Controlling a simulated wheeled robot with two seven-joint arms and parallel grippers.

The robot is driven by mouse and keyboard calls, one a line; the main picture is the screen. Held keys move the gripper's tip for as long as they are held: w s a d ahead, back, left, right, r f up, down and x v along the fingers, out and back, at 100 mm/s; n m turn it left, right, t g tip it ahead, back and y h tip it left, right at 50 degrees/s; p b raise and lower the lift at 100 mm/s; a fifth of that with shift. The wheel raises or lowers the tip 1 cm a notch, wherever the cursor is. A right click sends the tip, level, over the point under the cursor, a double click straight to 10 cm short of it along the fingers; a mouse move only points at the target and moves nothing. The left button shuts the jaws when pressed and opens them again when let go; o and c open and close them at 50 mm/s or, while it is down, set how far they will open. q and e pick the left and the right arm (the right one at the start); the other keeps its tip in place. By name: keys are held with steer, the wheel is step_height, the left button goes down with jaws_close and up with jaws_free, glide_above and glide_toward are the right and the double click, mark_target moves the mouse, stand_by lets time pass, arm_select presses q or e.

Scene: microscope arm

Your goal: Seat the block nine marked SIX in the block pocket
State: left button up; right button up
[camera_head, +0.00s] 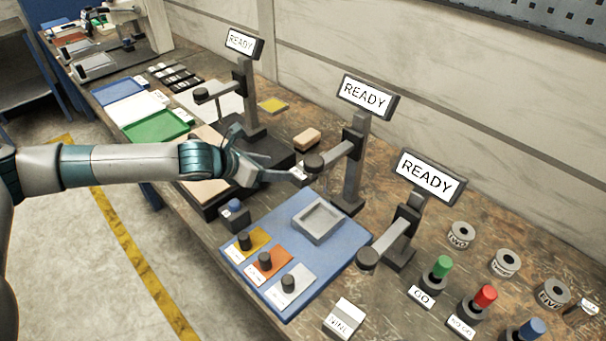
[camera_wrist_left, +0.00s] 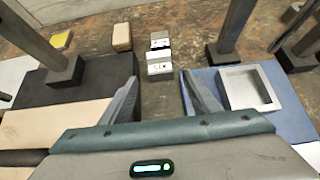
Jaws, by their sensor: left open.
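My left gripper (camera_head: 284,174) is open, its fingers pointing right across the bench; it also shows in the left wrist view (camera_wrist_left: 160,78). A small white block (camera_wrist_left: 159,69) with a dark label, possibly SIX, lies just beyond and between the fingertips, apparently not gripped. Another small white and black piece (camera_wrist_left: 160,41) is right behind it. In the head view a white block (camera_head: 299,173) is partly hidden at the fingertips. The pocket, a grey square frame (camera_head: 318,220), sits empty on the blue board (camera_head: 330,262); it also shows in the wrist view (camera_wrist_left: 247,88). My right gripper is out of view.
A block reading NINE or similar (camera_head: 343,318) lies at the front. Gauge stands with READY signs (camera_head: 367,97) rise behind the board. A tan block (camera_head: 307,138) lies behind my gripper. Knobs (camera_head: 265,261) line the board's left side; labelled rings (camera_head: 505,262) lie right.

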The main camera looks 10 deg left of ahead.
arm_select(q)
steer(key=p, duration=0.1)
glide_toward(301, 171)
steer(key=x, duration=0.3)
steer(key=shift+w+d, duration=0.2)
steer(key=shift+d, duration=0.15)
steer(key=shift+f, duration=0.1)
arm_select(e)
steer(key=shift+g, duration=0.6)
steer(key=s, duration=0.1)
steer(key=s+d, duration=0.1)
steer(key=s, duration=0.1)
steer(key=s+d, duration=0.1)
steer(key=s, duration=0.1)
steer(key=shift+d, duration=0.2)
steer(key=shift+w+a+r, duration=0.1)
arm_select(q)
steer(key=shift+w+d+f+p, duration=0.25)
steer(key=shift+w+f+p, duration=0.05)
steer(key=shift+w+f, duration=0.05)
steer(key=p+x, duration=0.1)
steer(key=x, duration=0.1)
steer(key=shift+w+d+f, duration=0.1)
steer(key=shift+w+f, duration=0.2)
steer(key=shift+w+d+f, duration=0.25)
steer(key=shift+w+f, duration=0.15)
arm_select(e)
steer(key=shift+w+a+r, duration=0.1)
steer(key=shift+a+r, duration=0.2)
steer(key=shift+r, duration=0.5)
